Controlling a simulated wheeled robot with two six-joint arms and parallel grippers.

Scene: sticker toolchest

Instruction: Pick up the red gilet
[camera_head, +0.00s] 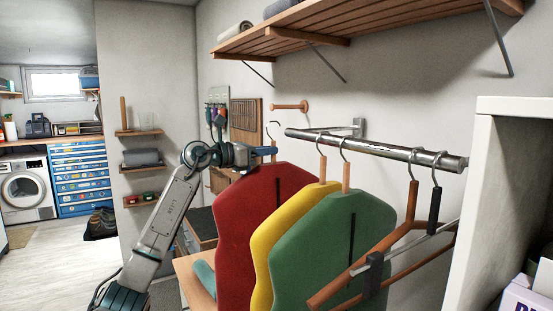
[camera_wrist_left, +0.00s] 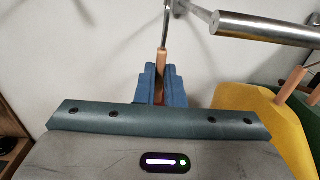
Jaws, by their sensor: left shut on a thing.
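The red gilet (camera_head: 262,220) hangs upright at the left of the yellow gilet (camera_head: 283,235) and the green gilet (camera_head: 335,230) in the head view. My left gripper (camera_head: 268,152) is shut on the wooden neck of the red gilet's hanger, just above its collar. In the left wrist view, my blue fingers (camera_wrist_left: 163,85) close around this wooden neck (camera_wrist_left: 162,62). The hanger's hook (camera_head: 273,128) appears to the left of the rail's free end, apart from it. My right gripper is out of view.
The metal rail (camera_head: 380,148) carries the yellow and green gilets and empty wooden hangers (camera_head: 412,228) at right. A wooden shelf (camera_head: 330,38) is above. A wall peg (camera_head: 290,106) and small shelves (camera_head: 140,166) are behind. Open floor lies at left.

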